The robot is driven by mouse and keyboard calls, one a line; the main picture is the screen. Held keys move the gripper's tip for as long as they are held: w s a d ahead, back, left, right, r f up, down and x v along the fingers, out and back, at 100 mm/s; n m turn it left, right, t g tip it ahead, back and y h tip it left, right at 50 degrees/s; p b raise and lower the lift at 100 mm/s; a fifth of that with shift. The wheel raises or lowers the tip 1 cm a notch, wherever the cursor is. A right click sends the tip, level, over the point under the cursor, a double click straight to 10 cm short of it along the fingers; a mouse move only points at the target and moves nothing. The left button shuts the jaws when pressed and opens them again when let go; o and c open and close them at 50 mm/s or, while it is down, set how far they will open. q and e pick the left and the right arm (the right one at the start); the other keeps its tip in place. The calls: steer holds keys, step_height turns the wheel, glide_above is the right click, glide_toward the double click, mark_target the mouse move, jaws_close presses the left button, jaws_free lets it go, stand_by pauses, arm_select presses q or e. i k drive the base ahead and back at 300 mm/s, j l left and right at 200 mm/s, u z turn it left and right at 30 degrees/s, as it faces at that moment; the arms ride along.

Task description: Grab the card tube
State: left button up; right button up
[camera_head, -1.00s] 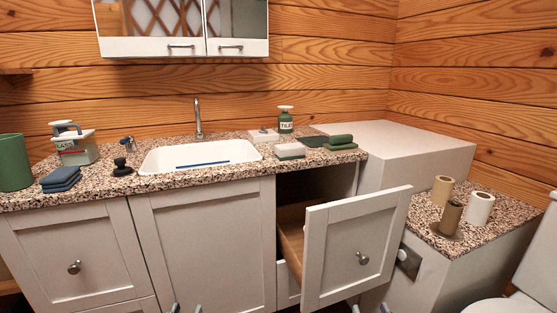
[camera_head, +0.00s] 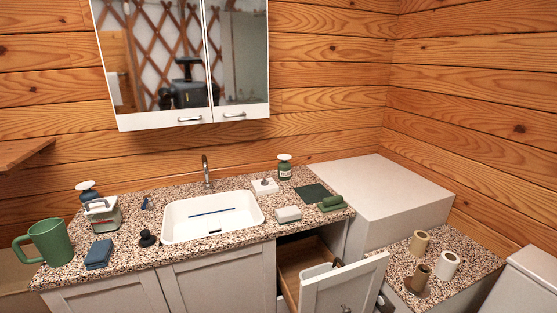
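Three upright rolls stand on the low granite counter at the right. The narrow brown one (camera_head: 418,279) at the front looks most like a bare card tube; it stands on or in a round brown dish, whose rim shows around its foot. A tan roll (camera_head: 420,243) stands behind it, and a white roll (camera_head: 447,266) stands to its right. A dark hole shows in the top of each. Neither of my grippers is in the picture, so their distance from the tube and their state do not show.
An open drawer (camera_head: 345,286) sticks out from the cabinet, left of the low counter (camera_head: 480,250). A pale box-like unit (camera_head: 385,190) stands behind that counter. A white cistern-like block (camera_head: 525,275) is at the right edge. The sink counter (camera_head: 185,190) holds several items.

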mark_target(420, 280)
steer(key=z, duration=1.25)
